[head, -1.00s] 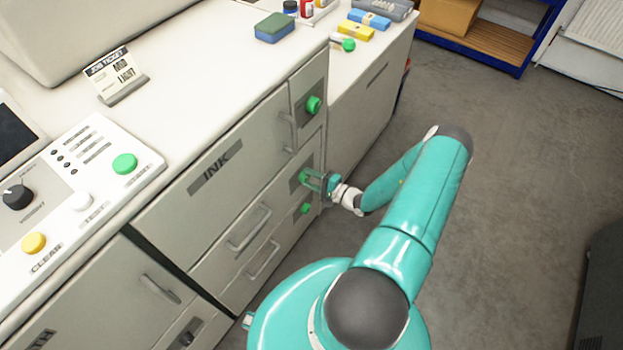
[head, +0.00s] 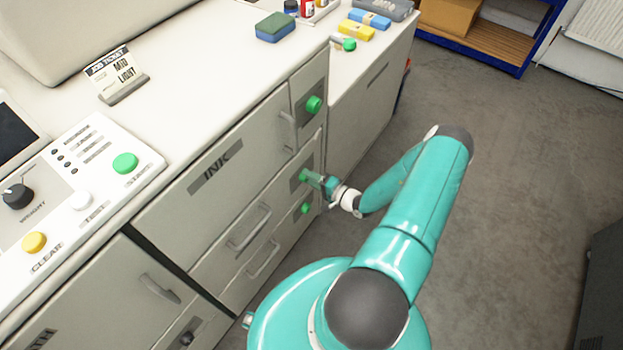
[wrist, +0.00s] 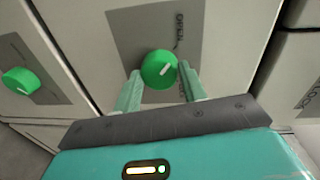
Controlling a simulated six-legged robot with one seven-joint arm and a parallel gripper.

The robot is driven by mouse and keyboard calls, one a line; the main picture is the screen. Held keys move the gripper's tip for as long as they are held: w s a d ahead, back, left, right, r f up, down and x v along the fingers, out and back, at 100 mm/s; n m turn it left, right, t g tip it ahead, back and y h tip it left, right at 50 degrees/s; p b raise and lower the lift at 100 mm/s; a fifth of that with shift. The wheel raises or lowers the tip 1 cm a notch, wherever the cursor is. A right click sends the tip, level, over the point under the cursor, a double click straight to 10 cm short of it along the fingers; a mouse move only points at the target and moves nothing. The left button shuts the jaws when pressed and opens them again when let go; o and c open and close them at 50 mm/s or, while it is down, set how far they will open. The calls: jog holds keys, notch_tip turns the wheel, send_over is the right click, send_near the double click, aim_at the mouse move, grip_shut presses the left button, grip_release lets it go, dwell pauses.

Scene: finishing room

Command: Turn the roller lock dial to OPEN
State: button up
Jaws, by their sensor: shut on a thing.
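A green round dial (wrist: 158,69) sits on a grey plate (wrist: 129,27) in the wrist view. Its short white mark points up and to the right, towards the side where the word OPEN is printed. I cannot tell whether it lines up exactly with the tick there. My gripper (wrist: 161,82) has one finger on each side of the dial and is shut on it. In the head view the dial (head: 304,175) is on the middle drawer front, with my gripper (head: 317,181) reaching it from the right. The lower part of the plate is hidden behind my gripper.
Another green dial (wrist: 20,80) is at the left in the wrist view. In the head view, one green dial (head: 314,104) is above the held one and another (head: 305,208) below. Drawer handles (head: 249,229) stick out to the left.

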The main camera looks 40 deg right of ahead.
jog(key=o, duration=1)
jog(key=shift+c, duration=0.2)
jog(key=v, duration=1.4)
jog(key=shift+w, duration=0.1)
